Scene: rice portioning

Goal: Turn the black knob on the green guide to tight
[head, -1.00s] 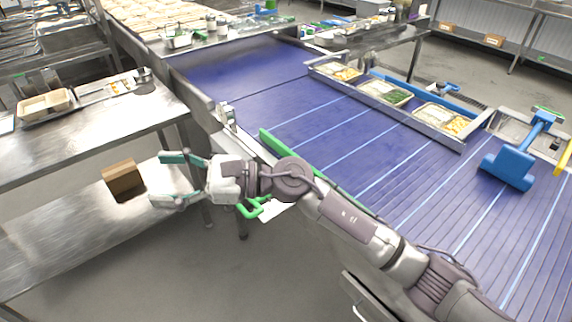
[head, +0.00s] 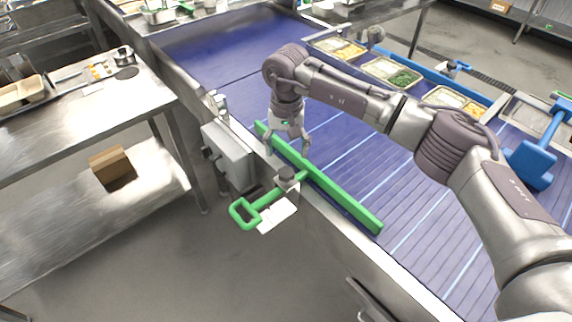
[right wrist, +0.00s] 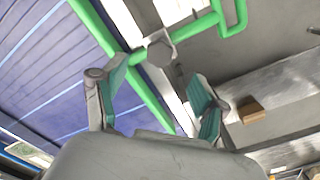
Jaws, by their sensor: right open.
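The green guide (head: 340,200) is a long bar lying along the near edge of the blue conveyor, with a looped green handle (head: 243,213) sticking out over the side. The black knob (head: 287,173) sits on top of the clamp between bar and handle. In the right wrist view the knob (right wrist: 160,50) shows as a dark round end just beyond my fingertips, with the guide (right wrist: 150,95) running past it. My right gripper (head: 287,150) points down just behind the knob, open and apparently empty. I cannot tell if it touches anything. My left gripper is in neither current view.
A grey box (head: 228,155) is fixed to the conveyor's side, left of the knob. A steel table (head: 90,125) with a brown carton (head: 112,165) on its lower shelf stands at the left. Food trays (head: 390,73) and a blue tool (head: 535,160) lie on the far right side.

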